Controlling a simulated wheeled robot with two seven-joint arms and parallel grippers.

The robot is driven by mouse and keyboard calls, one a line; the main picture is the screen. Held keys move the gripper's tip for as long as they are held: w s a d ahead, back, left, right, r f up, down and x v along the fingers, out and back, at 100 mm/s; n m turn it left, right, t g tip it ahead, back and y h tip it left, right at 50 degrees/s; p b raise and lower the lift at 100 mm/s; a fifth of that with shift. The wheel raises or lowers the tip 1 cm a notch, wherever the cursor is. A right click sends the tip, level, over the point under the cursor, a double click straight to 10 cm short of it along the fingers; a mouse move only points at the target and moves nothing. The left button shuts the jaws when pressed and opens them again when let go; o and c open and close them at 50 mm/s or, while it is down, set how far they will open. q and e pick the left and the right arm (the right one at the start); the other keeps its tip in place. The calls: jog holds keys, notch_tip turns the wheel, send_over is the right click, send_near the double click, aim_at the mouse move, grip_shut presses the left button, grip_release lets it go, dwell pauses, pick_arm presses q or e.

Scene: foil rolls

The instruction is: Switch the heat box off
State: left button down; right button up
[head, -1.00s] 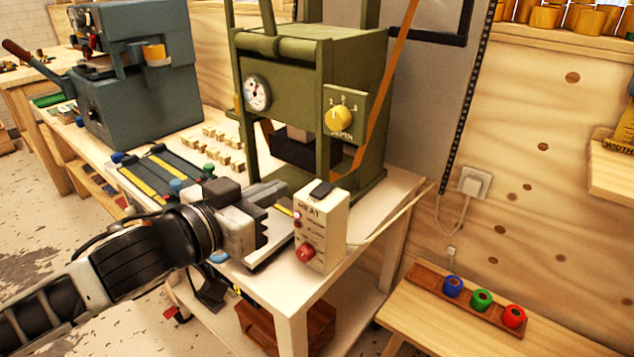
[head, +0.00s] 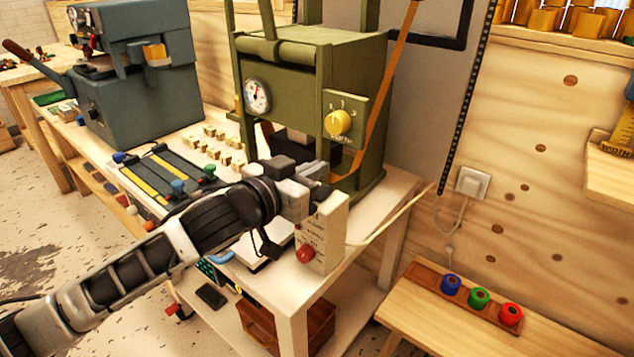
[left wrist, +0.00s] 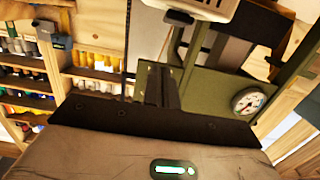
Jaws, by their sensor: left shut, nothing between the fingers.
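The heat box (head: 328,232) is a small white upright box with a red knob (head: 305,253) on its front, at the near right corner of the white bench. In the left wrist view my shut fingers (left wrist: 165,85) point up the picture. The box (left wrist: 208,8) shows at the top edge there, with a black switch (left wrist: 180,17) on it. My right gripper is not in view.
A green press (head: 290,85) with a gauge and yellow dial stands right behind the box. A cable runs from the box to a wall socket (head: 472,183). A low wooden bench (head: 420,315) with blue, green and red rolls stands at the right.

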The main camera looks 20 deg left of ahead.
aim_at(321, 193)
pick_arm(q)
jog(key=f, duration=0.2)
jog(key=shift+w+d+f, duration=0.15)
jog(key=shift+w+f, duration=0.15)
jog(key=shift+w, duration=0.1)
jog(key=shift+f, duration=0.65)
jog(key=shift+w+f, duration=0.1)
